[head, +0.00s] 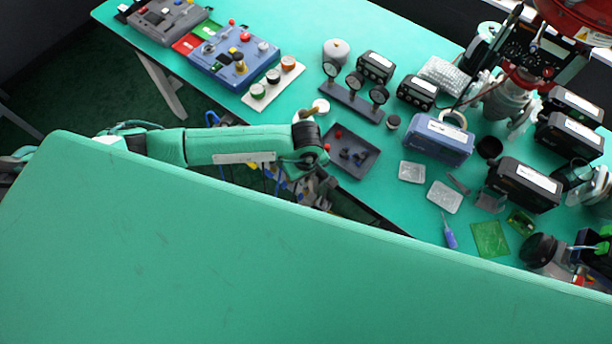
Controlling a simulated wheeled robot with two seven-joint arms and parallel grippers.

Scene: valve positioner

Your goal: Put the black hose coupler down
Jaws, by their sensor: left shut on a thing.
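My left arm comes in from the left, and its gripper (318,190) points down in front of the near edge of the worktable (230,120). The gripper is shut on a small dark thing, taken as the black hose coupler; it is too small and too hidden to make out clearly. A large green surface in the foreground covers the lower part of this area. A dark grey tray (366,166) with a few small black parts lies on the table, just right of the gripper. My right gripper is not in view.
A three-gauge stand (352,101), a blue box (438,138) and several black boxes (523,184) stand to the right. A blue control panel (234,60) is at the back left.

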